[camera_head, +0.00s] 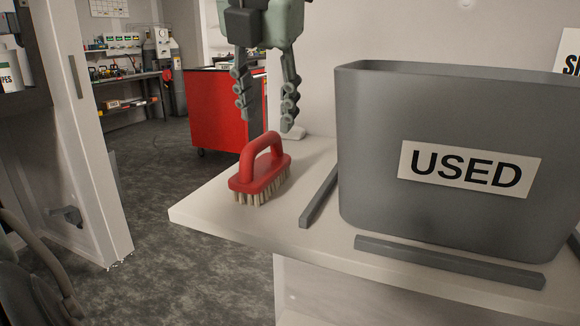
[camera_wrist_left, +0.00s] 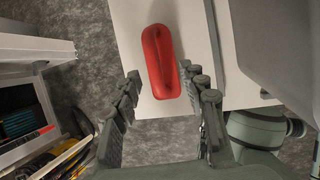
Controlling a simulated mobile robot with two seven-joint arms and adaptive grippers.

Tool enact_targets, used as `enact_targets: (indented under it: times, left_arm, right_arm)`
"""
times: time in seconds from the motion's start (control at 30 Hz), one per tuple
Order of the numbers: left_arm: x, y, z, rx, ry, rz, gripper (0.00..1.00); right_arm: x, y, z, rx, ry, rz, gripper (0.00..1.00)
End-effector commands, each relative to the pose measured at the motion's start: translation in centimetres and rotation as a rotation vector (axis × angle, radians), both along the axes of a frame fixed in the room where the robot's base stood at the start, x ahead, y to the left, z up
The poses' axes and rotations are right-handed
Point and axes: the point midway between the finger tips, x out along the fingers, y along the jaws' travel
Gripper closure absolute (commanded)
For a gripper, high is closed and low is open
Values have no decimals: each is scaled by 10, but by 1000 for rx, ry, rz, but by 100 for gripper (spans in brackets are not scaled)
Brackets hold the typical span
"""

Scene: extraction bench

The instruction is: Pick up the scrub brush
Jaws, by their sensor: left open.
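The scrub brush (camera_head: 262,172) has a red body, a red loop handle and pale bristles. It stands bristles down on the white bench (camera_head: 200,205), near its left end. My left gripper (camera_head: 266,118) hangs above the brush with its fingers pointing down, open and empty. In the left wrist view, the brush (camera_wrist_left: 161,62) lies ahead of the open left gripper (camera_wrist_left: 166,92), its near end close to the right finger's tip. I cannot tell whether they touch. My right gripper is not in view.
A grey bin (camera_head: 440,225) labelled USED stands right of the brush. Grey strips (camera_head: 320,195) lie on the bench along the bin's left and front sides. The bench's left edge is close to the brush. A red cabinet (camera_head: 215,110) stands on the floor behind.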

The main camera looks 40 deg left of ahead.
Motion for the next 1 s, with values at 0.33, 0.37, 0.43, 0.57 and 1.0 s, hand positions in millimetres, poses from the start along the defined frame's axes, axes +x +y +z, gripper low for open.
enact_targets:
  times: [0.33,0.37,0.43,0.57,1.0]
  left_arm:
    - [9,14,-30,9,4,4,57]
    - [10,16,-33,10,4,4,57]
    - [13,22,-42,8,5,3,57]
    - [18,28,-59,9,4,2,57]
    - [21,31,-67,10,0,3,70]
  right_arm:
    - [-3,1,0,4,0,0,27]
    - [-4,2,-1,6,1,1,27]
    - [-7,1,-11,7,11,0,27]
    - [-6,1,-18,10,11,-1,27]
    - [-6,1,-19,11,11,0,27]
